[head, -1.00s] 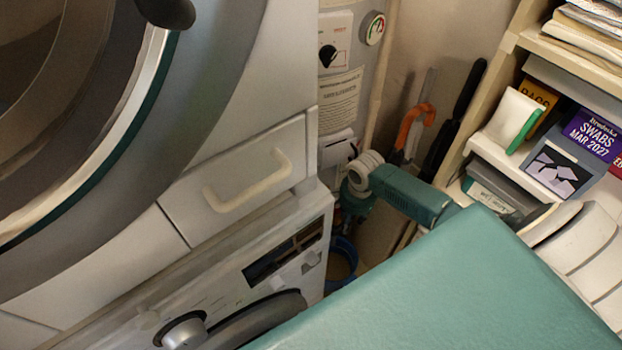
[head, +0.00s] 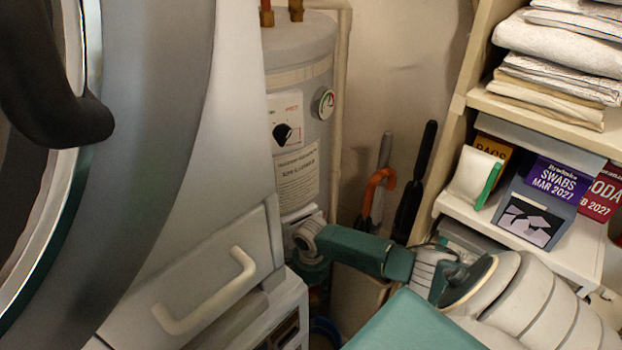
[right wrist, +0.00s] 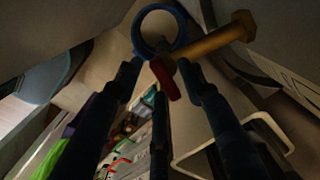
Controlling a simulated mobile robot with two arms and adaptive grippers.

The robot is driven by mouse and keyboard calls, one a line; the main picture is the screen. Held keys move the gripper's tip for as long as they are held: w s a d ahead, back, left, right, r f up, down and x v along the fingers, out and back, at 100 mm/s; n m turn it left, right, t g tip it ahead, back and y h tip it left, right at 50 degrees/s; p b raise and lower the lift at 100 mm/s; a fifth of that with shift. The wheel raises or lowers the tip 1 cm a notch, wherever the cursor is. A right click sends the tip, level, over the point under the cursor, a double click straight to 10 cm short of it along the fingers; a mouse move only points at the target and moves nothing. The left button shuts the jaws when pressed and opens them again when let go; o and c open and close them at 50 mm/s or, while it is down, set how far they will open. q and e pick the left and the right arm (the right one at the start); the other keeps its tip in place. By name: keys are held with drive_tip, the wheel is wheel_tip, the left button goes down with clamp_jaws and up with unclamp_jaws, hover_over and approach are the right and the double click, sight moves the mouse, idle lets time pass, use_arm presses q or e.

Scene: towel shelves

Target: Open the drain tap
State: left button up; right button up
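In the right wrist view a brass drain tap (right wrist: 222,42) comes in from the right, with a red lever (right wrist: 166,80) at its end. My right gripper (right wrist: 160,75) is open, its dark fingers spread to either side of the red lever; I cannot tell if any finger touches it. In the head view my right gripper (head: 310,270) is low in front of the grey water heater (head: 303,90), beside the white appliance; the tap is hidden there. My left gripper is not in view.
A blue bucket's round rim (right wrist: 141,33) shows beyond the tap. The white drawer handle (head: 205,295) juts out left of my right arm. Shelves (head: 545,110) with towels and boxes stand at the right. An orange-handled umbrella (head: 375,190) leans by the wall. The gap is narrow.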

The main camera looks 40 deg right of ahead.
drive_tip(key=shift+f, duration=0.35)
